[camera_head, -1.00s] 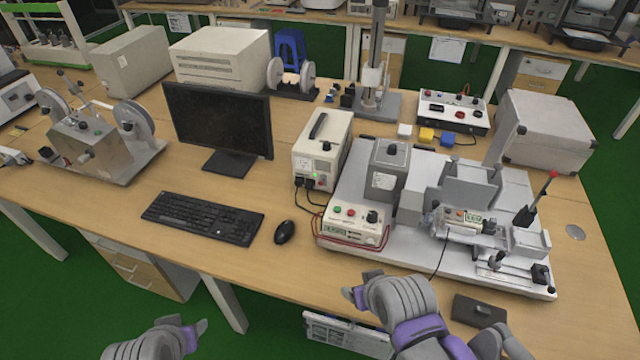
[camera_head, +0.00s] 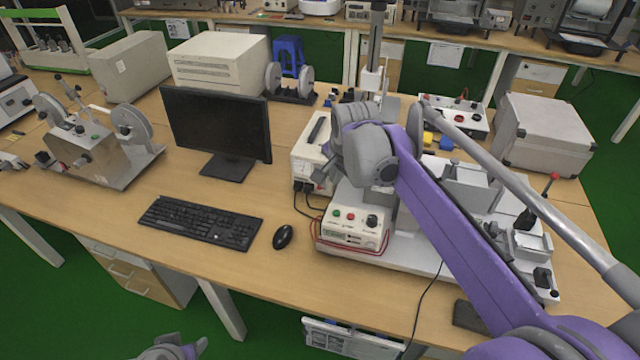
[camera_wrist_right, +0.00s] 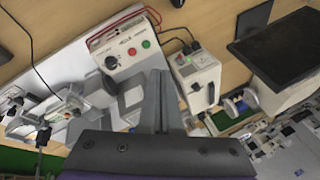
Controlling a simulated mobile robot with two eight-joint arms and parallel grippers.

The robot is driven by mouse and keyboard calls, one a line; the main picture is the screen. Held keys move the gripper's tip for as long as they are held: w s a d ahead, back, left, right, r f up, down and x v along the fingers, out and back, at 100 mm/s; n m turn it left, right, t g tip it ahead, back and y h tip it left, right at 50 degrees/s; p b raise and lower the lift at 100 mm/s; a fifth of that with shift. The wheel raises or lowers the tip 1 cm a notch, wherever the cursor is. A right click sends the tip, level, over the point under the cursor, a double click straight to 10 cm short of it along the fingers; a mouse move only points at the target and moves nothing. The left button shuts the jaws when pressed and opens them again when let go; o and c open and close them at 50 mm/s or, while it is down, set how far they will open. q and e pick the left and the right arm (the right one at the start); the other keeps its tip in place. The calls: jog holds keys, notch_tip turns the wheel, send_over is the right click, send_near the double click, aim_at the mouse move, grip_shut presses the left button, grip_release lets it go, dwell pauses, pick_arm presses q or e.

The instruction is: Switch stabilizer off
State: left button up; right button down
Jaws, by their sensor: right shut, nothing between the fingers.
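The stabilizer, which I take to be the white box with a black top handle (camera_head: 304,154), stands on the table right of the monitor. My left gripper (camera_head: 183,347) is low at the bottom edge, mostly cut off.
A control box with red and green buttons (camera_head: 352,229) stands close by on the grey test rig (camera_head: 405,255). The monitor (camera_head: 216,124), keyboard (camera_head: 201,222) and mouse (camera_head: 283,237) are to the left. Cables run down from the stabilizer's front.

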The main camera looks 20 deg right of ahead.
jog(key=w+d+f+m, duration=0.1)
jog(key=w+f+m, duration=0.2)
jog(key=w+m, duration=0.55)
pick_arm(q)
jog(key=f, duration=0.1)
jog(key=s+f+b, duration=0.1)
jog(key=shift+s+f, duration=0.15)
jog(key=shift+f, duration=0.15)
pick_arm(e)
jog(key=m+g, duration=0.2)
jog(key=m, duration=0.2)
send_over(320, 187)
jog(key=s, duration=0.5)
jog(key=s+x, duration=0.1)
jog(key=x, duration=0.6)
jog(key=shift+f, duration=0.5)
jog(key=shift+s+a+t, duration=0.15)
jog(key=shift+t, duration=0.15)
pick_arm(q)
jog(key=shift+b, duration=0.3)
pick_arm(e)
jog(key=x, duration=1.4)
pick_arm(q)
jog(key=shift+f, duration=0.1)
pick_arm(e)
jog(key=shift+s, duration=0.1)
